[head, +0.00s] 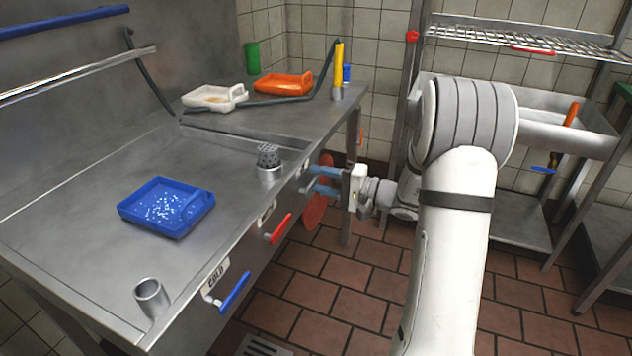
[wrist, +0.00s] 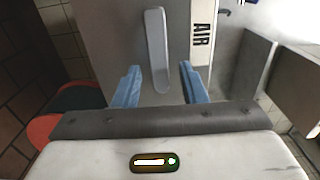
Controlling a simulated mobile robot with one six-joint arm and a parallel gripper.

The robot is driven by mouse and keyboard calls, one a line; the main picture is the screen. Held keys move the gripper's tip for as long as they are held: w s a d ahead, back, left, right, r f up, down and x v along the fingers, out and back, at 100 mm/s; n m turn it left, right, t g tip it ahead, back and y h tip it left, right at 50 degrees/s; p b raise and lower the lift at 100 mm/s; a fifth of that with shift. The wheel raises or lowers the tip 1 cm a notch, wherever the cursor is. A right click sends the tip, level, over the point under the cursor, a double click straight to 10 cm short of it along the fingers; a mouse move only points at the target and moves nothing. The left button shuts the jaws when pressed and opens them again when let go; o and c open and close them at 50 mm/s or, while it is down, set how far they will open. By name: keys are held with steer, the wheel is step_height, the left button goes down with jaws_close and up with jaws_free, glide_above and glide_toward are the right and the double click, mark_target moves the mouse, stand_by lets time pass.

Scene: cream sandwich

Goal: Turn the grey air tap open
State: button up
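The grey air tap handle (wrist: 157,50) shows in the wrist view as a long pale grey lever on the bench's front panel, beside a white label reading AIR (wrist: 201,38). It lies nearly along the picture's vertical, its rounded lower end between my fingers in the picture. My gripper (wrist: 160,72) is open, with one blue finger on each side of the handle and a visible gap to both. I cannot tell how deep the fingers reach around it. In the head view my gripper (head: 309,177) is at the bench front, and the grey handle is not clearly visible there.
A red tap (head: 278,229) and a blue tap (head: 235,292) marked COLD sit along the same panel, nearer the camera. A blue tray (head: 145,216) and a perforated metal cup (head: 269,172) are on the bench. A red disc (head: 318,205) hangs behind my gripper. A wire shelf (head: 530,38) stands right.

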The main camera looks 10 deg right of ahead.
steer(key=shift+c, duration=0.2)
jaws_close()
